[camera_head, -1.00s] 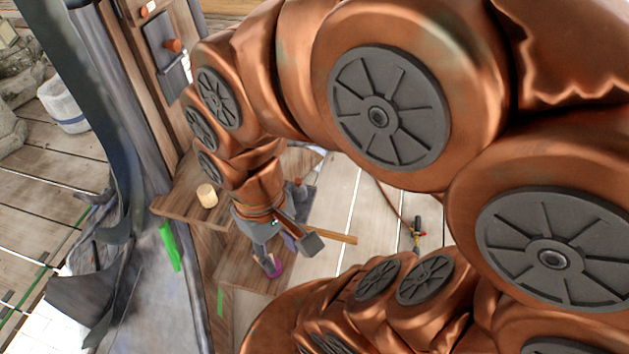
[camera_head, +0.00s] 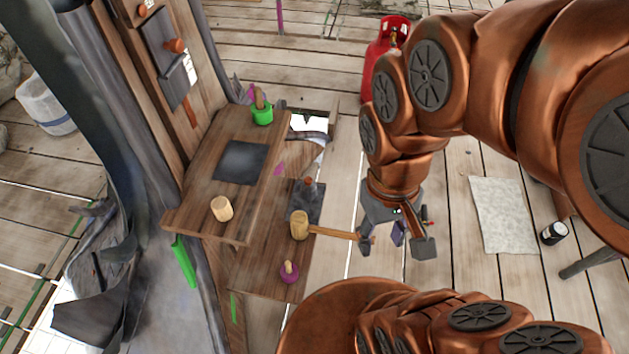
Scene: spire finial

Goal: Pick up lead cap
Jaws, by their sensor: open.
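My gripper (camera_head: 397,242) is open, its fingers spread, to the right of the wooden shelves. I see nothing between the fingers. Its left finger is close to the handle end of a wooden mallet (camera_head: 299,225); I cannot tell if they touch. I cannot tell for sure which thing is the lead cap. A dark grey square piece with a small brownish knob (camera_head: 308,190) lies on the lower shelf behind the mallet head. A flat dark grey sheet (camera_head: 240,162) lies on the upper shelf.
The upper shelf (camera_head: 200,190) also holds a pale wooden cylinder (camera_head: 222,208) and a green-based wooden-handled piece (camera_head: 262,110). A red gas bottle (camera_head: 384,50) stands behind.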

